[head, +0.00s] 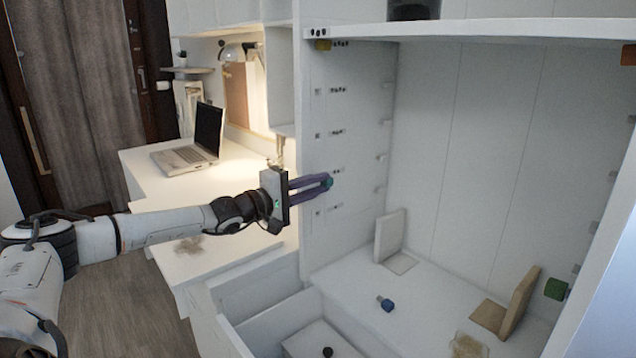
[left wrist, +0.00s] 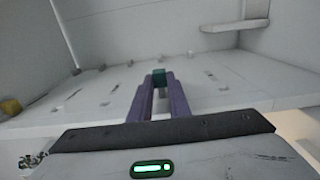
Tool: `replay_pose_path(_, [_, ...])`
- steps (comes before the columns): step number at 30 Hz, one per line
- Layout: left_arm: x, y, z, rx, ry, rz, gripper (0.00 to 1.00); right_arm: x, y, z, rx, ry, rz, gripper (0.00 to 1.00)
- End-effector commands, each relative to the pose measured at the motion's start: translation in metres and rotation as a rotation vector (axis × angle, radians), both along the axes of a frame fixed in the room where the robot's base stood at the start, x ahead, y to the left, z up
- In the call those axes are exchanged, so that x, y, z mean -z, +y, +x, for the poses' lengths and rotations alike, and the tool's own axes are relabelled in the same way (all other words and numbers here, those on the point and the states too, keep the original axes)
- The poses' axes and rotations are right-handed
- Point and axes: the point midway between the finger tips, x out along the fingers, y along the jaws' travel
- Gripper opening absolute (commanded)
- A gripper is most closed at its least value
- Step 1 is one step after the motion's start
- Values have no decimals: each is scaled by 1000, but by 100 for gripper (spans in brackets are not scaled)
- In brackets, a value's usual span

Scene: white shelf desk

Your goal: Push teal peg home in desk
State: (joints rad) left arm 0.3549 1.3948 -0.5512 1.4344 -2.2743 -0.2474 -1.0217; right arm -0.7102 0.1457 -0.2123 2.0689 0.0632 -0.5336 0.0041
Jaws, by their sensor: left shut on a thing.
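The teal peg (head: 328,183) is between the fingertips of my left gripper (head: 322,182), at the inner left side panel of the white shelf desk (head: 350,110). My left gripper is shut on it, with purple fingers reaching right. In the left wrist view the teal peg (left wrist: 158,77) shows between the tips of my left gripper (left wrist: 159,84), against the panel with its rows of small holes. I cannot tell how far the peg sits in a hole. My right gripper is not in view.
A blue peg (head: 386,304) lies on the lower shelf board. A green block (head: 555,289) is at the right wall, and a yellow one (head: 323,45) is high on the left panel. An open drawer (head: 235,338) is below. A laptop (head: 190,145) stands on the desktop behind my arm.

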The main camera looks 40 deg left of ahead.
Motion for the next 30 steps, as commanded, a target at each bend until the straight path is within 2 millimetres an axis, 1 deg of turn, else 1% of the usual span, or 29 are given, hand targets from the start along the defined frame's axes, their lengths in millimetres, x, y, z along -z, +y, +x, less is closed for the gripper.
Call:
replay_pose_path(3, [-2,1,0,0,0,1,0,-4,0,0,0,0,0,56])
replay_pose_path(20, [-1,15,1,-1,0,0,0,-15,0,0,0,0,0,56])
replay_pose_path(21, [0,15,1,0,0,0,23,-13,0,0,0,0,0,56])
replay_pose_path(24, [0,14,1,0,0,0,38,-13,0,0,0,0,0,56])
replay_pose_path(30, [0,14,1,0,0,1,38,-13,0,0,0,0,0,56])
